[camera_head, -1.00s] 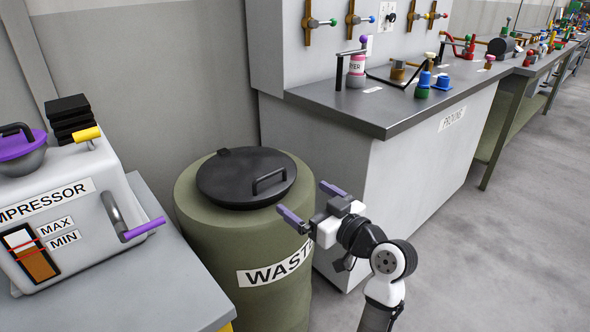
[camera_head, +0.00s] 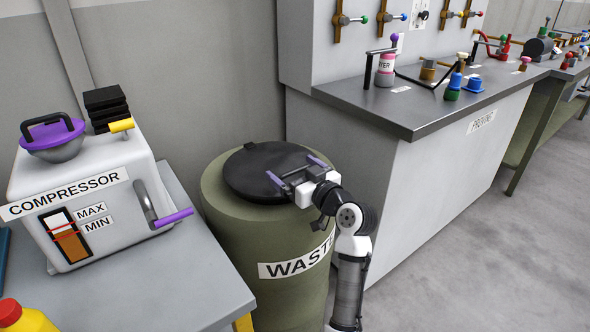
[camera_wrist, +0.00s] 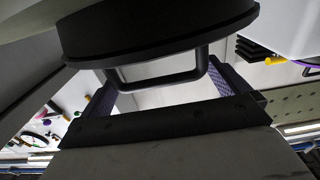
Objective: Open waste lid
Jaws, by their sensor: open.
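The waste barrel (camera_head: 232,240) is olive green with a white label, and stands between the bench and the grey cabinet. Its round black lid (camera_head: 248,172) lies flat on top. My gripper (camera_head: 291,169) is open over the right side of the lid, its two purple fingers pointing at the lid's handle. In the wrist view the dark lid (camera_wrist: 160,35) fills the top, and its black loop handle (camera_wrist: 160,82) sits between the two spread fingers. I cannot tell whether either finger touches the handle. In the head view my gripper mostly hides the handle.
A white compressor (camera_head: 95,205) with a purple-handled lever stands on the grey bench (camera_head: 190,290) at left. A yellow bottle with a red cap (camera_head: 22,317) is at lower left. The cabinet (camera_head: 400,190) stands close right of the barrel. Open floor lies at right.

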